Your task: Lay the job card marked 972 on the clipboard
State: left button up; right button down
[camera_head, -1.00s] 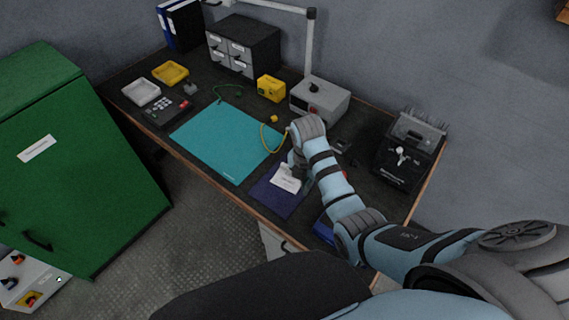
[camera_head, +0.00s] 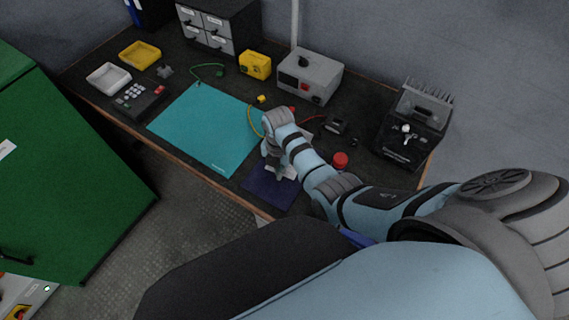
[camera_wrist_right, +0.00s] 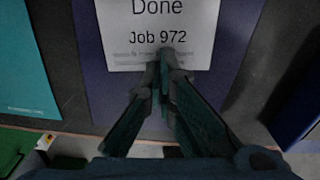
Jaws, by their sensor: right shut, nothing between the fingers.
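The white job card (camera_wrist_right: 160,35) reads "Done" and "Job 972" in the right wrist view. It lies on a flat dark purple sheet or board (camera_wrist_right: 105,95). In the head view the card (camera_head: 288,172) is partly hidden by my right arm, at the back part of the purple board (camera_head: 266,188). I see no clip, so I cannot tell whether this is the clipboard. My right gripper (camera_wrist_right: 162,62) is shut and empty, its fingertips over the card's near edge. I cannot tell whether they touch it. My left gripper is not in view.
A teal mat (camera_head: 207,128) lies left of the purple board. A blue item (camera_wrist_right: 300,105) lies to its right. A grey box (camera_head: 310,75), a red button (camera_head: 340,160) and a black device (camera_head: 412,125) stand farther back and right. A green cabinet (camera_head: 60,170) stands left.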

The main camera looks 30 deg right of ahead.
jog(key=shift+w+d, duration=0.35)
jog(key=shift+d, duration=0.2)
jog(key=shift+w+d, duration=0.35)
jog(key=shift+d, duration=0.2)
jog(key=shift+w+d+r, duration=0.1)
jog(key=shift+d, duration=0.25)
jog(key=shift+w+d+b, duration=0.75)
jog(key=shift+w+d, duration=0.05)
jog(key=shift+d, duration=0.15)
